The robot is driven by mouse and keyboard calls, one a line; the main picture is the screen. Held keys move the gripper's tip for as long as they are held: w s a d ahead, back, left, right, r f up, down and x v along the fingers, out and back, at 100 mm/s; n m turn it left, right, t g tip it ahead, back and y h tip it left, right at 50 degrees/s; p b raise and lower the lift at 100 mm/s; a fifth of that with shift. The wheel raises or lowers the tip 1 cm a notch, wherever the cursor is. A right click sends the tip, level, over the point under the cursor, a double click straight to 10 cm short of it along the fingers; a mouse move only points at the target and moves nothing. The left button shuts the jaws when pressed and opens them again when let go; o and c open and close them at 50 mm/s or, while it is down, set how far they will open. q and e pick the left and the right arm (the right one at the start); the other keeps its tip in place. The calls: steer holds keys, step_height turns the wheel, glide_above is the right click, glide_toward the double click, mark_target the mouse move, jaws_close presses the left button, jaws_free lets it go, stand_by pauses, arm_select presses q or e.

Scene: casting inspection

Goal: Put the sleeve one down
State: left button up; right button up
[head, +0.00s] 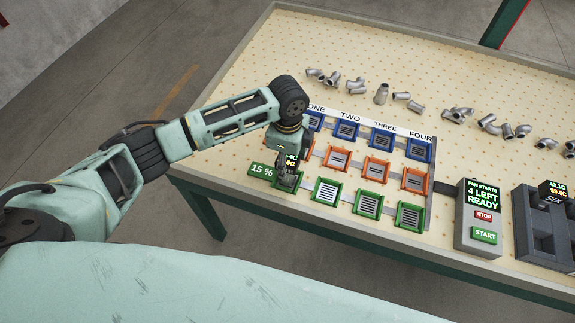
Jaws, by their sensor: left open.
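My left gripper (288,183) is over the front-left end of the slotted rack, at the green tray (274,183) of column ONE. It is open and points down. Grey metal shows at its fingertips, but I cannot tell whether this is a sleeve or the fingers themselves. The gripper and wrist hide most of that tray and part of column ONE. No part is clearly marked as sleeve one. My right gripper is not in view.
The rack has blue (346,131), orange (376,168) and green (326,191) trays in columns ONE to FOUR. Several grey castings (381,95) lie behind it. A "15 %" display (262,169) is beside my gripper.

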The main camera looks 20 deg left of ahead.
arm_select(q)
step_height(320, 180, up, 10)
steer(key=shift+r+b, duration=0.2)
steer(key=shift+b, duration=0.45)
steer(key=shift+s+f, duration=0.1)
